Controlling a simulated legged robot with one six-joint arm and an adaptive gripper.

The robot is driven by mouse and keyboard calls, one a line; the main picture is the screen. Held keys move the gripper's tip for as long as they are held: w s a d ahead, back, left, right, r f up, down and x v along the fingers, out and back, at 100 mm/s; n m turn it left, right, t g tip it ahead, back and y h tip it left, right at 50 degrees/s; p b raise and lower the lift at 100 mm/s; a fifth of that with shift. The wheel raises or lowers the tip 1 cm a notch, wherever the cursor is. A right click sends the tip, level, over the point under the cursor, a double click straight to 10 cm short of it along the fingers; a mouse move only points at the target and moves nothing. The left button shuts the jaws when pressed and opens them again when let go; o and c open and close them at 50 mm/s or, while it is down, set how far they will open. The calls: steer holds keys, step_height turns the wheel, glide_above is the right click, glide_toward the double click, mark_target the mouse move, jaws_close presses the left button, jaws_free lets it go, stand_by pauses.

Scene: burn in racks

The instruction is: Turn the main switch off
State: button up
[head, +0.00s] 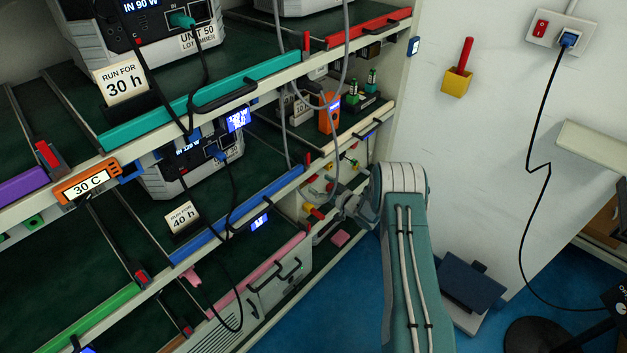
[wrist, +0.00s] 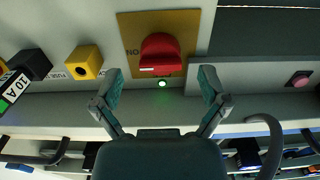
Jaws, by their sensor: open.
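In the wrist view a red rotary knob (wrist: 160,54) sits on a yellow plate (wrist: 130,28), with partly hidden lettering beside it. A small green light (wrist: 162,84) glows just below the knob. My gripper (wrist: 161,90) is open and empty, one finger on each side below the knob, and no contact with it shows. In the head view my gripper (head: 350,207) reaches into the rack's lower right end, near a red and yellow part (head: 313,211). I cannot tell for sure whether that part is the same knob.
A yellow block (wrist: 84,62) and black block (wrist: 30,65) are left of the knob; a pink button (wrist: 300,79) is right. A dark curved handle (wrist: 266,140) is near my right finger. Rack shelves (head: 250,85) crowd the left; a wall socket with red switch (head: 541,28) is upper right.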

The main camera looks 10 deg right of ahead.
steer(key=x, duration=0.2)
steer(key=shift+w+a, duration=0.2)
steer(key=shift+w, duration=0.1)
steer(key=c, duration=1.2)
steer(key=shift+o, duration=0.2)
